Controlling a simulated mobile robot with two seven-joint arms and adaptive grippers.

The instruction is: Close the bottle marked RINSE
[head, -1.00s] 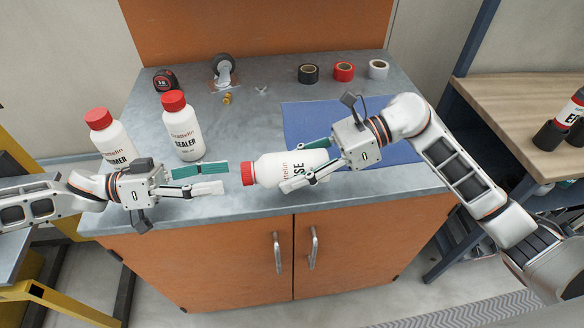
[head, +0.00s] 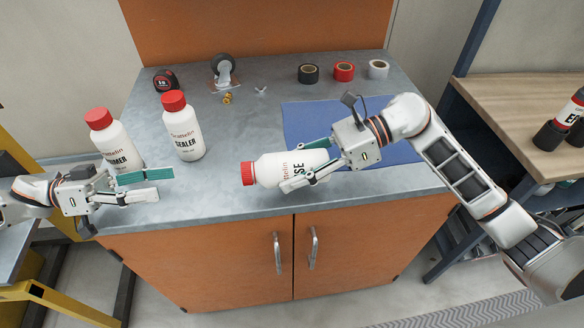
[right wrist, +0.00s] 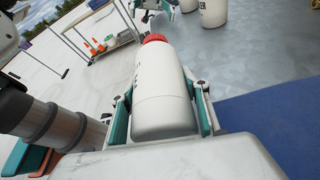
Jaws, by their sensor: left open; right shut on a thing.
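The white bottle (head: 284,168) has a red cap (head: 247,173) on its left end and lettering ending in "SE"; the rest of its name is hidden. It is held on its side, cap to the left, over the front of the bench. My right gripper (head: 308,166) is shut around its body. In the right wrist view the bottle (right wrist: 163,95) sits between both fingers, with its red cap (right wrist: 155,38) at the far end. My left gripper (head: 152,186) is open and empty, to the left of the cap and well apart from it.
A SEALER bottle (head: 184,134) and another red-capped bottle (head: 117,145) stand upright at the left of the grey bench (head: 225,200). A blue mat (head: 300,117) lies at right. Tape rolls (head: 343,72), a caster (head: 224,75) and a tape measure (head: 165,80) are at the back.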

